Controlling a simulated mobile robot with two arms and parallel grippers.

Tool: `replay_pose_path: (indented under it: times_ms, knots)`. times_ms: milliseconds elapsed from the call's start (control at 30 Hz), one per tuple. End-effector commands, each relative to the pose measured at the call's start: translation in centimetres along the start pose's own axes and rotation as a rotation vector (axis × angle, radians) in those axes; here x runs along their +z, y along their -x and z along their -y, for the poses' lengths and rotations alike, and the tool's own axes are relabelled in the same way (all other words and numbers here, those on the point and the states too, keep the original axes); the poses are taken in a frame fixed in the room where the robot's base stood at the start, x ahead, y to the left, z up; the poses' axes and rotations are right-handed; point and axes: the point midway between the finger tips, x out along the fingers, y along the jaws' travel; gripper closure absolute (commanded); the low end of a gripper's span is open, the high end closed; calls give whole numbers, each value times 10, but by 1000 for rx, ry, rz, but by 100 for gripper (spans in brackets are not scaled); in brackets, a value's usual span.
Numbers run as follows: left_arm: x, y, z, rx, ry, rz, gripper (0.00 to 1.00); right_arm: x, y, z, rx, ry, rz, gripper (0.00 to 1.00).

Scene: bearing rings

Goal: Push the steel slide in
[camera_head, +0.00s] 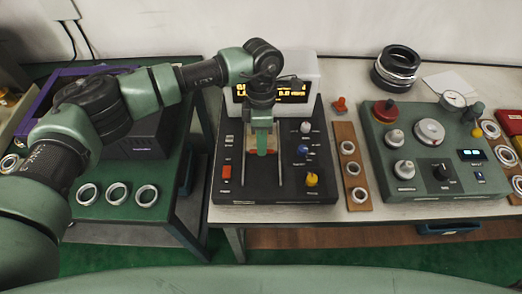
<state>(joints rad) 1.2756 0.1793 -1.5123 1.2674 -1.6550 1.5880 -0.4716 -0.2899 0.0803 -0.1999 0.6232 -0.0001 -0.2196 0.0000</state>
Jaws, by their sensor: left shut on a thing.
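My left gripper (264,150) reaches down over the middle of a black bench device (225,190). Its fingers are shut between two thin metal rails (245,178) on the device's top. A little red (272,152) shows beside the fingertips, apparently part of the steel slide's handle. The gripper hides most of the slide, so I cannot tell how far in it sits. My right gripper is not in view.
A white display unit (310,75) with yellow text stands behind the device. A wooden strip with rings (345,140) and a green panel (445,130) stand to the right. Several rings lie on the green table (100,225) at left.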

Motion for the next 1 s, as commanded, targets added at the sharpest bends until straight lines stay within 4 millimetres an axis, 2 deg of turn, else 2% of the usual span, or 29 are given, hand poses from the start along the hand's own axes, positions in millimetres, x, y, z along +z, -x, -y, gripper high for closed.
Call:
replay_pose_path:
  times_ms: [33, 167, 200, 267, 300, 667, 767, 1000]
  knots:
    - [-2, 4, -6, 16, 7, 3, 100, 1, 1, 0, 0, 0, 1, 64]
    - [-2, 5, -6, 17, 8, 3, 100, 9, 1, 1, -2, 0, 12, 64]
    - [-2, 5, -6, 17, 8, 4, 86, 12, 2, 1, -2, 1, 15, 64]
    - [-2, 5, -6, 17, 8, 4, 70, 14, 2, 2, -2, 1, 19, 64]
    - [-2, 5, -5, 16, 8, 4, 67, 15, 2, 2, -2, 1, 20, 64]
    - [-1, 7, -4, 12, 6, 3, 67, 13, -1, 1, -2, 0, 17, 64]
    - [-1, 19, -5, 13, 6, 3, 67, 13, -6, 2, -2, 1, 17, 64]
    - [-1, 60, -5, 14, 7, 3, 67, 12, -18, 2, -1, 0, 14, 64]
